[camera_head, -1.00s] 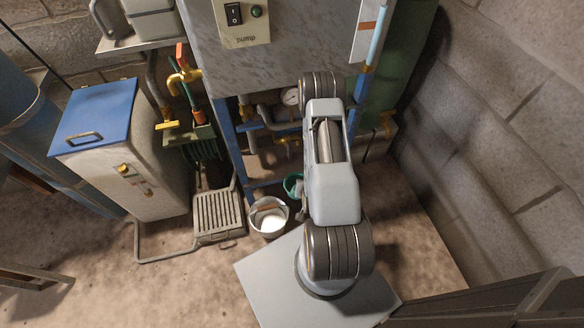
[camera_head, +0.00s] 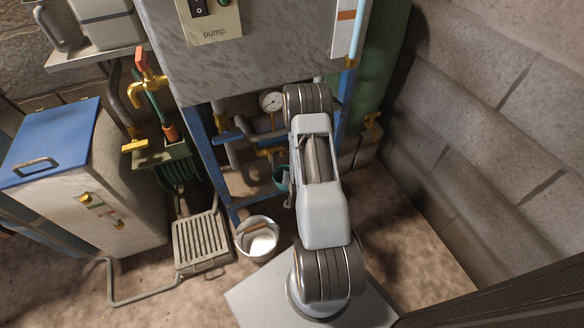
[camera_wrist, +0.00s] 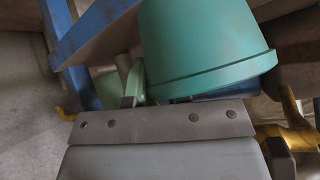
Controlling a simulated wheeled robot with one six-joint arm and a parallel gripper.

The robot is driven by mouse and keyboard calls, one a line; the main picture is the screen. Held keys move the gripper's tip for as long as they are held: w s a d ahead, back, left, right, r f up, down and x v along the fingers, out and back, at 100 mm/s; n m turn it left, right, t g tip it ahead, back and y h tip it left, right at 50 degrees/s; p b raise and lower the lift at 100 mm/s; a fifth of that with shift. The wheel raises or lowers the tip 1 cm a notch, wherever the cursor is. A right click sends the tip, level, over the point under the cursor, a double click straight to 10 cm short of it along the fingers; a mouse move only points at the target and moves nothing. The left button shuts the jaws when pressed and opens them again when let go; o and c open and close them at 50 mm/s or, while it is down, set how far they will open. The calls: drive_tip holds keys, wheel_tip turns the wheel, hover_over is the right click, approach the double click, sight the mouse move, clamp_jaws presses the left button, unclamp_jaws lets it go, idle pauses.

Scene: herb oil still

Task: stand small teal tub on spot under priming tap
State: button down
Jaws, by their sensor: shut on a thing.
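The small teal tub (camera_head: 281,179) shows in the head view beneath the pump frame, partly hidden by my arm. In the wrist view the teal tub (camera_wrist: 205,40) fills the upper middle, tilted in the picture, with its rim toward me. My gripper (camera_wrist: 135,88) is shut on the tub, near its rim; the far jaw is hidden. In the head view my arm covers most of the gripper. A brass valve (camera_head: 270,152) sits low in the frame, just above the tub; I cannot tell whether it is the priming tap. The spot is not visible.
A white bucket (camera_head: 257,240) stands on the floor left of my base, beside a slatted grate (camera_head: 202,241). Blue frame legs (camera_head: 205,150) and pipes crowd the tub. A brass tap (camera_head: 372,121) is on the green tank at right. A block wall closes the right side.

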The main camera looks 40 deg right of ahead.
drive_tip(key=w+d, duration=0.1)
drive_tip(key=w+b, duration=0.1)
drive_tip(key=w, duration=0.1)
drive_tip(key=w+d, duration=0.1)
drive_tip(key=shift+w+d+f, duration=0.1)
drive_tip(key=shift+w+d, duration=0.2)
drive_tip(key=shift+w, duration=0.05)
drive_tip(key=shift+w+f+b, duration=0.1)
drive_tip(key=shift+f+b, duration=0.1)
drive_tip(key=shift+b, duration=0.2)
drive_tip(key=shift+f, duration=0.1)
drive_tip(key=c, duration=1.5)
unclamp_jaws()
drive_tip(key=shift+f, duration=0.1)
drive_tip(key=shift+c, duration=0.2)
drive_tip(key=o, duration=0.4)
drive_tip(key=shift+o, duration=0.2)
